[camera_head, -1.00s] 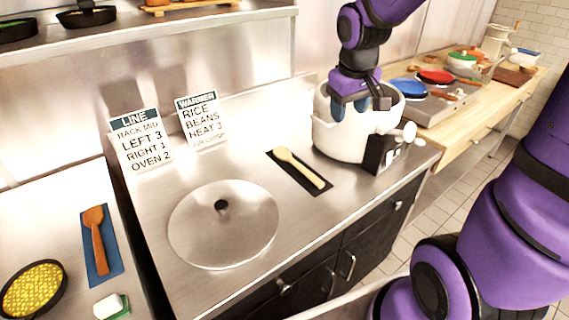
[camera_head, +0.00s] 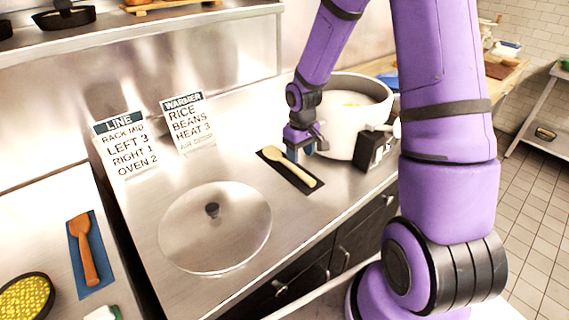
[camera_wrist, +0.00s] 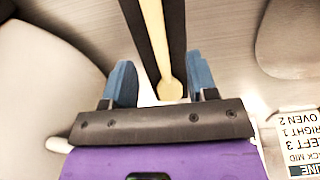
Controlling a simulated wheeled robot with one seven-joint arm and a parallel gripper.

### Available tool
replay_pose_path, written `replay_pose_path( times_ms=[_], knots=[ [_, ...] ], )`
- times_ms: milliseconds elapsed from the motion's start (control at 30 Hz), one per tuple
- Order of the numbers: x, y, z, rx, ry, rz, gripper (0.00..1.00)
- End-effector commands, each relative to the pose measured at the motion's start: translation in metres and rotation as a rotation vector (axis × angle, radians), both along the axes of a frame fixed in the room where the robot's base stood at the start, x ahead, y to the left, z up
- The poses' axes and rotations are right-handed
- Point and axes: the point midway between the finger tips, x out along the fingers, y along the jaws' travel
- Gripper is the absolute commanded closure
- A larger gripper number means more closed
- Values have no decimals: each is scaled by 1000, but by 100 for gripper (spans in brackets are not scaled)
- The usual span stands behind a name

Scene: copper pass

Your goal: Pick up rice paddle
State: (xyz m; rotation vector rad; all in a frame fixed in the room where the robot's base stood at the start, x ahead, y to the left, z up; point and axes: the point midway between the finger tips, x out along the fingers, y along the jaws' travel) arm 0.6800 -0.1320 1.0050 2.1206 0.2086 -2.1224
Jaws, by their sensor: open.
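The rice paddle (camera_head: 294,168), pale cream, lies on a narrow black mat (camera_head: 268,158) on the steel counter beside the white pot. In the wrist view the paddle (camera_wrist: 155,35) runs lengthwise between my two blue fingertips, its rounded end near my gripper's base. My gripper (camera_head: 302,150) is open and empty, just beside or above the paddle and close to the pot. In the wrist view my gripper (camera_wrist: 160,80) has one finger on each side of the paddle. I cannot tell its exact height.
The white pot (camera_head: 340,135) stands open with a black box (camera_head: 370,150) at its front. A steel lid (camera_head: 215,240) lies to the left. Two signs (camera_head: 188,125) stand behind. A brown spatula (camera_head: 84,250) lies on a blue mat (camera_head: 98,240) at far left.

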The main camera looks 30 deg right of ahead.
Motion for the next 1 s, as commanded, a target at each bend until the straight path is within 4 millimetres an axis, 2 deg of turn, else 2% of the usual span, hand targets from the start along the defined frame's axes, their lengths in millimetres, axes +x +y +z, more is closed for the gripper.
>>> replay_pose_path(
  times_ms=[100, 367, 633, 967, 1000],
  knots=[
    [0, 0, -15, 0, 2, 0, 47],
    [-2, -2, -33, 0, 2, 1, 47],
    [-4, -4, -68, 0, 1, 0, 47],
    [-3, -5, -75, -2, -1, 0, 47],
    [-3, -5, -75, -2, -1, 0, 49]
  ],
)
